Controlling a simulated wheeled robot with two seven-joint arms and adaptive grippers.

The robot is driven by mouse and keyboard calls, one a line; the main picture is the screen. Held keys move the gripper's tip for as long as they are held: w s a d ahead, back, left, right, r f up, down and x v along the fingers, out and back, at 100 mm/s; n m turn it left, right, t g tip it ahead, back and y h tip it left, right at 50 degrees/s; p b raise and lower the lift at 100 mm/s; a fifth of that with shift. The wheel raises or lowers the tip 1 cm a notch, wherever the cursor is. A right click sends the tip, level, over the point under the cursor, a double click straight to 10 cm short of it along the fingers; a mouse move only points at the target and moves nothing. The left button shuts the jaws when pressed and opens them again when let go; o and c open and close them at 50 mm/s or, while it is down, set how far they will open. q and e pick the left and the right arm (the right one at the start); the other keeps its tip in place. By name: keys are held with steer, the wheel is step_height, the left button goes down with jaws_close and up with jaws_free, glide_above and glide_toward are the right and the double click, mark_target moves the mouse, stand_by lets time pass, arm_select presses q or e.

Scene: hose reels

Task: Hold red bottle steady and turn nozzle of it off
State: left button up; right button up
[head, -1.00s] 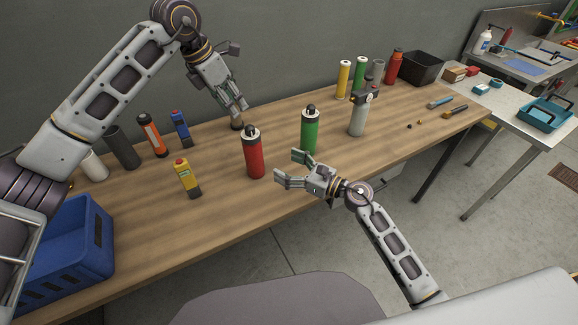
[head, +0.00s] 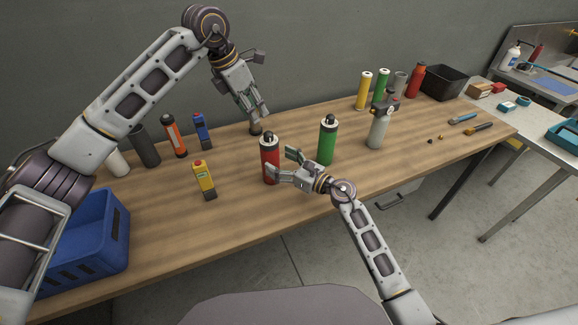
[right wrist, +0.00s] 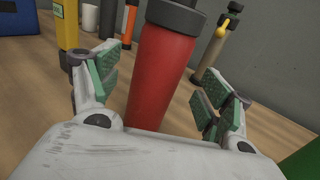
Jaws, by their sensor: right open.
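The red bottle (head: 268,170) stands upright on the wooden workbench with a dark nozzle on top. My right gripper (head: 282,166) is open at its right side in the head view. In the right wrist view the red bottle (right wrist: 164,75) stands between the two spread green-padded fingers (right wrist: 162,92), with gaps on both sides; its top is cut off. My left gripper (head: 255,116) hangs fingers down behind the red bottle, above a small brown object (head: 255,129). Whether its fingers are shut on that object is unclear.
A green bottle (head: 328,142) stands close to the right of my right gripper. A grey bottle (head: 378,128) is further right. A blue crate (head: 95,240) sits at the left end. The bench front is clear.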

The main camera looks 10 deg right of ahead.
mark_target(270, 156)
steer(key=shift+x, duration=2.25)
